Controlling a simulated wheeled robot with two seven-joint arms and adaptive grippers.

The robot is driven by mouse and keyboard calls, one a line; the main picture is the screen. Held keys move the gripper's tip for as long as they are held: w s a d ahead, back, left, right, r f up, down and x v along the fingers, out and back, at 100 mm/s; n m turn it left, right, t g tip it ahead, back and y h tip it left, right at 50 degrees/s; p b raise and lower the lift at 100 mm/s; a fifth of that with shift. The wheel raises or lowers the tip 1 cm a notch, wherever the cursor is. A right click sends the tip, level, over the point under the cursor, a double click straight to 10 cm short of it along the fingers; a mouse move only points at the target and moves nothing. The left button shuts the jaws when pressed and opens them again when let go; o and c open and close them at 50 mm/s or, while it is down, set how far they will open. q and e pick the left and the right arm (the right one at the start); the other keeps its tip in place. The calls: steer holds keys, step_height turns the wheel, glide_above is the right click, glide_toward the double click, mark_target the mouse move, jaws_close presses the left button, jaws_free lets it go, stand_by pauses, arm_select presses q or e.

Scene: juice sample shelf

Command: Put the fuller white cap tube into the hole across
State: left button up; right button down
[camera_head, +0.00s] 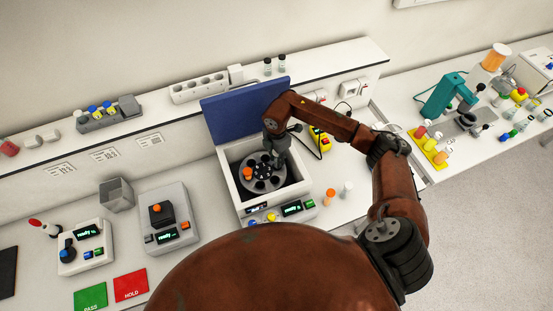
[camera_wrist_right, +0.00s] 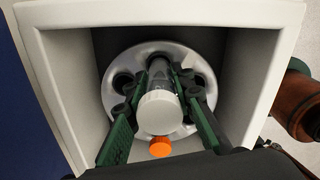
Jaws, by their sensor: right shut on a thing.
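An open centrifuge with a round grey rotor (camera_head: 246,186) stands mid-bench. The rotor has several dark holes and also shows in the right wrist view (camera_wrist_right: 146,52). My right gripper (camera_head: 279,158) reaches down over the rotor. In the right wrist view, its green-sided fingers are shut on a white cap tube (camera_wrist_right: 160,112), with the clear body between them pointing at the rotor. I cannot tell whether its lower end is inside a hole. An orange cap tube (camera_wrist_right: 160,147) sits in the rotor, also in the head view (camera_head: 248,173). The held tube's fill level is unclear. My left gripper is not in view.
The centrifuge's blue lid (camera_head: 240,108) stands open behind. Its pale chamber wall (camera_wrist_right: 62,75) closely surrounds the rotor and gripper. A loose orange cap tube (camera_head: 329,196) and white cap tube (camera_head: 347,188) stand right of it. A grey device (camera_head: 168,222) stands to the left.

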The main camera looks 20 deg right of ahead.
steer(key=shift+s+f+b, duration=0.1)
steer(key=shift+f+b, duration=1.15)
steer(key=shift+f, duration=0.55)
stand_by(0.4)
steer(key=shift+r, duration=0.15)
steer(key=shift+r+p, duration=1.15)
steer(key=shift+r, duration=0.55)
steer(key=c, duration=1.6)
jaws_free()
step_height(320, 180, up, 12)
steer(key=shift+f, duration=0.1)
